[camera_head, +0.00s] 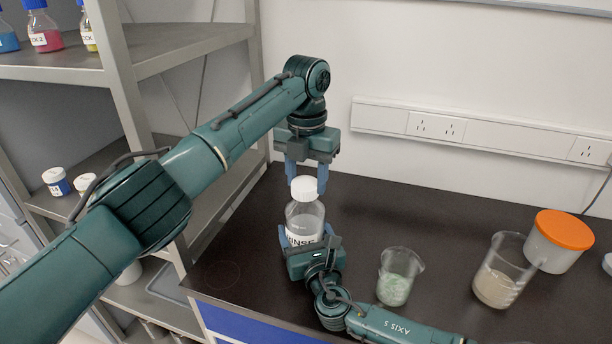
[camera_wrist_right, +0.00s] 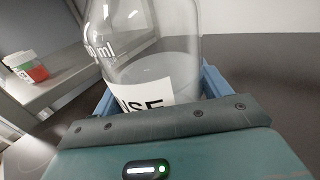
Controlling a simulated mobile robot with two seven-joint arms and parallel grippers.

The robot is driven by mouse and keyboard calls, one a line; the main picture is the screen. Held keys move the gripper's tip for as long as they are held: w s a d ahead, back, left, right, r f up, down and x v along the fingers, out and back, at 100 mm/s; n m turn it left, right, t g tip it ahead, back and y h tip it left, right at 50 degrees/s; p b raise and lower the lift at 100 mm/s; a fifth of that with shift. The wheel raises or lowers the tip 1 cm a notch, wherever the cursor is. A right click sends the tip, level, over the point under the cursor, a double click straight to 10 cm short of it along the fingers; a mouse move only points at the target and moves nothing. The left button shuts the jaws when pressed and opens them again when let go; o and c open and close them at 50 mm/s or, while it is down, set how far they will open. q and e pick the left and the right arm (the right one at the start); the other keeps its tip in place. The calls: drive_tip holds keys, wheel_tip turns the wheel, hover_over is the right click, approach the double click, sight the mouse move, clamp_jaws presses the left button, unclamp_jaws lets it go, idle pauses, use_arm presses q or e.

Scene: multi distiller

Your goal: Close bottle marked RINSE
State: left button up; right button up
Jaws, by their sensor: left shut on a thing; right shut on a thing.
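The clear glass bottle marked RINSE (camera_head: 305,216) stands upright at the left part of the dark bench, with clear liquid inside. Its lower body and part of its label show in the right wrist view (camera_wrist_right: 150,65); its neck is out of that view. A white cap (camera_head: 304,189) is at the bottle's mouth; I cannot tell if it is threaded on. My left gripper (camera_head: 306,182) points down from above and is shut on the white cap. My right gripper (camera_head: 306,238) reaches from the front and is shut around the bottle's body.
A beaker with pale green granules (camera_head: 396,288), a beaker with beige contents (camera_head: 496,286) and a tub with an orange lid (camera_head: 562,235) stand to the right. A metal shelf (camera_head: 185,50) with bottles and jars is at left. The bench behind the beakers is clear.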

use_arm(q)
drive_tip(key=o, duration=1)
drive_tip(key=shift+r, duration=0.1)
drive_tip(key=shift+r, duration=2.2)
drive_tip(key=shift+c, duration=0.2)
